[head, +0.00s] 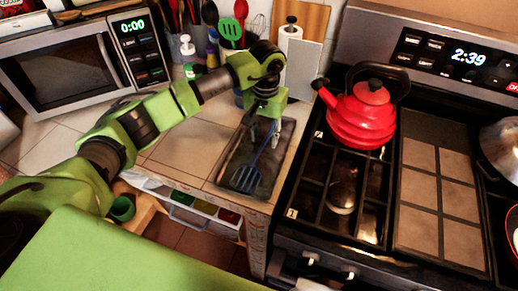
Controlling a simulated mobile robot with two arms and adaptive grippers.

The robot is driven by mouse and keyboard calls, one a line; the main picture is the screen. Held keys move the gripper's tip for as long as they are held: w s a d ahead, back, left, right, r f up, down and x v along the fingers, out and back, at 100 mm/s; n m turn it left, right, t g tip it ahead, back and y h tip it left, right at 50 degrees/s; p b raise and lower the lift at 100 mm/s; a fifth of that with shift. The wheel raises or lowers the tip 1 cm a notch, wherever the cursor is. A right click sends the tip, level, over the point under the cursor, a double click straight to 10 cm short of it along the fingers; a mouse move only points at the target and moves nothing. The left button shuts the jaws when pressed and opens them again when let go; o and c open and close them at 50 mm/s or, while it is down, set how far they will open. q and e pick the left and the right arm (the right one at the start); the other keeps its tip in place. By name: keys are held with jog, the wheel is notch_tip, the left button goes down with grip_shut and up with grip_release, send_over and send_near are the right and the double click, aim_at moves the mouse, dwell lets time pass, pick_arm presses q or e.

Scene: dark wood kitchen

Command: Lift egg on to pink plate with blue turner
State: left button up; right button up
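The blue turner (245,179) lies on a dark tray (228,152) on the counter, its slotted head toward the front and its handle running back under my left gripper. My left gripper (264,130) points down over the handle end. Its two fingertips look apart, one on each side of the handle, and I see no clear grip on it. A white patch (515,238), possibly the egg, shows in a red-rimmed pan (509,222) cut off at the right edge. No pink plate shows. My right gripper is not in view.
A red kettle (361,115) stands on the stove right of the tray. A microwave (72,72) stands at the left. Utensils, including a green slotted turner (230,30), and a paper roll (290,45) stand behind. An open drawer (195,213) is below the counter.

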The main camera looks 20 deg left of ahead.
pick_arm(q)
jog(key=shift+f, duration=0.35)
grip_shut()
jog(key=shift+r, duration=0.1)
jog(key=shift+r+b, duration=0.5)
jog(key=shift+b, duration=0.1)
jog(key=s+d+r+b, duration=0.5)
jog(key=s+d+r, duration=0.3)
jog(key=s+r, duration=0.3)
jog(key=shift+s+r, duration=0.3)
jog(key=shift+r, duration=0.15)
